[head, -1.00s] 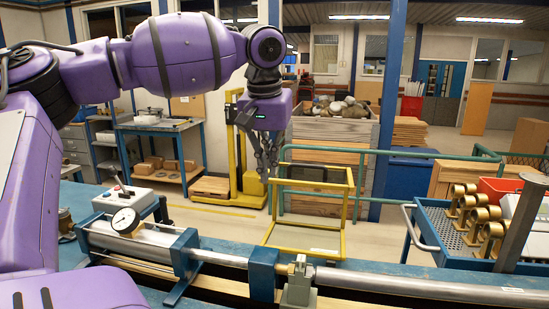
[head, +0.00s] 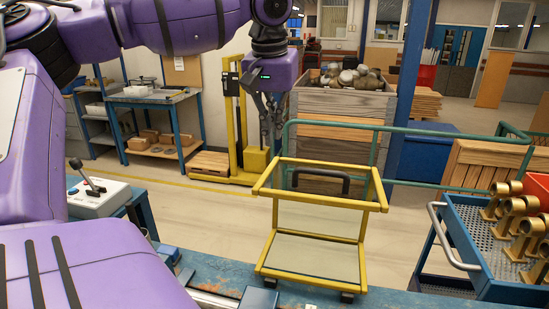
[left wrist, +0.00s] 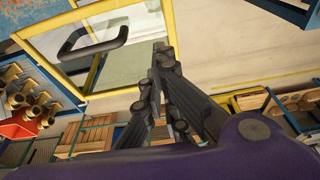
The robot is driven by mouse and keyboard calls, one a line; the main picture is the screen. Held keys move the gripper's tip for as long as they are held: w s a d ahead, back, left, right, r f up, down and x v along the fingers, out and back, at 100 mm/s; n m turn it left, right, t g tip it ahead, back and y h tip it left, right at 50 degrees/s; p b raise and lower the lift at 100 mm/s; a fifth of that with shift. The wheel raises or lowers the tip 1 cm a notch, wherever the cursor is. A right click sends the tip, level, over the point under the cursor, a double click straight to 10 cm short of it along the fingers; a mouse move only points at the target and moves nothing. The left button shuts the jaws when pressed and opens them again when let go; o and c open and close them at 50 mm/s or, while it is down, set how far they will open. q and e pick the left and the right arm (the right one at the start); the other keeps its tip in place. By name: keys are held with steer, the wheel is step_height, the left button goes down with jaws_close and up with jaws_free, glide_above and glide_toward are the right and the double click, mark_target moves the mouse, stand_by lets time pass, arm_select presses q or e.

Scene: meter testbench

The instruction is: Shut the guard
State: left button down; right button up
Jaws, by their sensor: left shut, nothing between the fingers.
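The guard (head: 320,203) is a yellow frame with clear panels and a dark bar handle on its upper part. It stands at the far edge of the blue bench in the head view. In the left wrist view the guard's frame (left wrist: 97,75) fills the upper left, with its dark handle (left wrist: 92,45) across the panel. My left gripper (head: 271,138) is shut and empty, above and behind the guard's upper left corner in the head picture. Its fingers (left wrist: 160,60) appear right of the handle in the wrist view, apparently apart from it. My right gripper is not in view.
The blue bench (head: 385,300) runs along the front. A control box with a lever (head: 98,197) is at left. A blue trolley (head: 465,245) with brass fittings stands at right. A green rail (head: 400,128) and wooden crate (head: 340,105) are behind the guard. Open floor lies between.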

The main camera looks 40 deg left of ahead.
mark_target(273, 182)
arm_select(q)
steer(key=x, duration=1)
steer(key=shift+f, duration=0.15)
steer(key=s, duration=0.1)
steer(key=s+d+r+p, duration=0.1)
steer(key=shift+s+d+r, duration=0.15)
steer(key=shift+s+d, duration=0.1)
steer(key=shift+s, duration=0.1)
steer(key=shift+s+d+p, duration=0.25)
steer(key=shift+s+p, duration=0.05)
steer(key=shift+s+d, duration=0.1)
steer(key=shift+s, duration=0.05)
steer(key=shift+s+f, duration=0.1)
steer(key=shift+f, duration=0.25)
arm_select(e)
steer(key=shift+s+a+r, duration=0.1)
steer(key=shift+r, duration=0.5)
